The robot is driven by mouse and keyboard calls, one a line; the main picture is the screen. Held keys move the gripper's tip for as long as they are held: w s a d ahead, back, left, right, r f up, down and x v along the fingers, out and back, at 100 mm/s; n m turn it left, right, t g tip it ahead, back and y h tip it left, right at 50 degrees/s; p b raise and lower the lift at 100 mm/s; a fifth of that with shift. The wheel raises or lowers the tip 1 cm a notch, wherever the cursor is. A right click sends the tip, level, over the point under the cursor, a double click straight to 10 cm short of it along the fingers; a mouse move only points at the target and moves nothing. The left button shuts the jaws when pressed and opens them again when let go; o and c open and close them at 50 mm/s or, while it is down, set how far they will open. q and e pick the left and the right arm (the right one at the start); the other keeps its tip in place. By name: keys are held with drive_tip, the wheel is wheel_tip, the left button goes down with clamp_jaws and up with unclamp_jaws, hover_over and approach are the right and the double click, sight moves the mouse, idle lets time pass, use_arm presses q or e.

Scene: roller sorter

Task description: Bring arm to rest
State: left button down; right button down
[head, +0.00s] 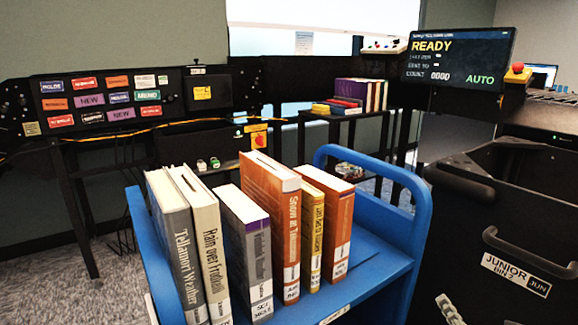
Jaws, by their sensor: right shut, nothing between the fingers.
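My right gripper (449,309) shows only as a small grey piece at the bottom edge. It is in front of the dark bin on the right and to the right of the blue cart (372,262). It is shut with nothing in it, and most of it and its arm are out of the picture. My left gripper is not in view. Several books stand upright on the cart, among them a grey one (175,245), a cream one (205,240), an orange one (272,222) and a yellow one (312,235).
A dark bin (500,225) labelled Junior, with a handle, stands at right, close to my right gripper. Behind are a sorter panel (100,100) with coloured labels, a stand with books (362,95), and a screen (458,58) reading READY. The cart's right shelf part is bare.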

drive_tip(key=s+d+f+m+g+h, duration=0.1)
drive_tip(key=s+f+m+g, duration=0.2)
drive_tip(key=f+m, duration=0.25)
drive_tip(key=s+f+m+g+h, duration=0.1)
drive_tip(key=s+f+m+g, duration=0.1)
drive_tip(key=s+f+m, duration=0.4)
drive_tip(key=s+a+f+m+g+y, duration=0.1)
drive_tip(key=s+a+f+m+g, duration=0.2)
drive_tip(key=s+f+m, duration=0.3)
drive_tip(key=s+a+f+m+g+y, duration=0.1)
drive_tip(key=s+a+f+m+g, duration=0.3)
drive_tip(key=s+f, duration=0.5)
drive_tip(key=shift+s+a+m+g, duration=0.3)
drive_tip(key=shift+m+g, duration=0.4)
drive_tip(key=shift+m, duration=0.55)
drive_tip(key=shift+d, duration=0.1)
